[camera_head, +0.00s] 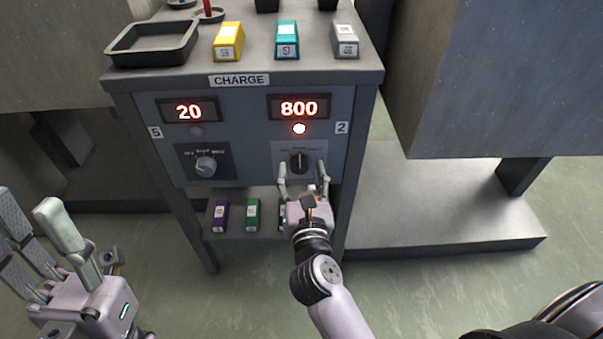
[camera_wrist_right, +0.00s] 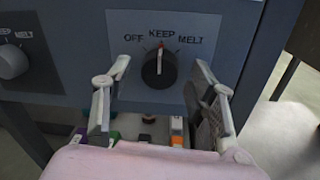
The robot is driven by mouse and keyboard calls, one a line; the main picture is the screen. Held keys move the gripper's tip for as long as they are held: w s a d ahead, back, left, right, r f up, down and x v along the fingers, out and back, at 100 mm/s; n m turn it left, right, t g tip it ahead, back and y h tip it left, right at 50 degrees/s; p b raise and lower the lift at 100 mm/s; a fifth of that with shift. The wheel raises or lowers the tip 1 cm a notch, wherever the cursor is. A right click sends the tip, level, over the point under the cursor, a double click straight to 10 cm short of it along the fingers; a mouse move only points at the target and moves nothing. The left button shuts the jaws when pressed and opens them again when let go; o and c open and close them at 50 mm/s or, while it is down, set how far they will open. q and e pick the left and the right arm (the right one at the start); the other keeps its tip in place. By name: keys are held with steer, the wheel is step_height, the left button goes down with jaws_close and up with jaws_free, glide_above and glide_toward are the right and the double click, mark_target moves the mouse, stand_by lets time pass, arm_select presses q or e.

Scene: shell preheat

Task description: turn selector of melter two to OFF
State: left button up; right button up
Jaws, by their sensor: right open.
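The selector of melter two (camera_head: 299,162) is a dark round knob on the right half of the cabinet front, under the display (camera_head: 299,107) reading 800 and a lit lamp (camera_head: 299,128); a label "2" is beside it. In the right wrist view the knob (camera_wrist_right: 158,68) has its pointer near KEEP, between OFF at left and MELT at right. My right gripper (camera_head: 303,172) is open, its fingers on either side of the knob and a little below it; I cannot tell whether they touch it. My left gripper (camera_head: 35,235) is at the lower left, away from the cabinet, with fingers spread.
Another selector (camera_head: 206,166) sits at left under a display (camera_head: 188,111) reading 20, labelled 5. Yellow (camera_head: 229,41), teal (camera_head: 287,40) and grey (camera_head: 345,41) blocks and a black tray (camera_head: 152,43) are on top. Purple (camera_head: 220,216) and green (camera_head: 253,214) blocks are on the lower shelf.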

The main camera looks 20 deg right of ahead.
steer(key=shift+c, duration=0.3)
steer(key=c, duration=1.1)
